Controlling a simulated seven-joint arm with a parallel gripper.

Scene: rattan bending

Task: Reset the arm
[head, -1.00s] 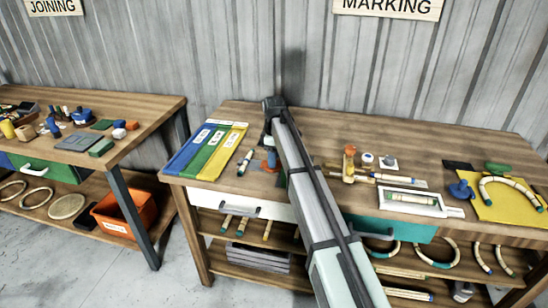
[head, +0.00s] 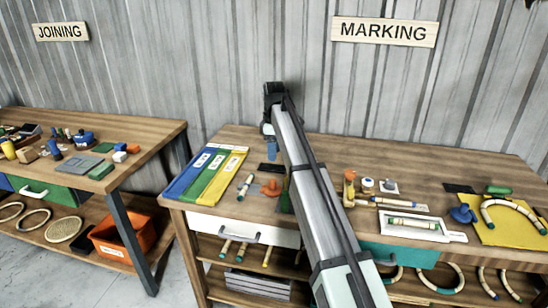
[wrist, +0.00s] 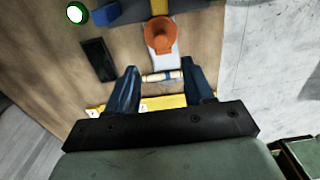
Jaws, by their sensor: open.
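My arm reaches over the marking table (head: 420,163) in the head view. My gripper (head: 267,128) is at its far end, above the back of the table, and small there. In the wrist view, my gripper (wrist: 160,66) shows two blue fingers spread apart with nothing held. A short pale rattan piece (wrist: 162,76) shows between the fingers in that view, lying on the table below. It also shows in the head view (head: 246,187), right of the coloured boards.
An orange holder (head: 270,188), a dark pad (head: 272,168) and a blue block (head: 272,150) lie close to the arm. Coloured boards (head: 208,172) are left; a white tray (head: 412,226) and yellow board (head: 510,228) right. The joining table (head: 150,132) stands apart at left.

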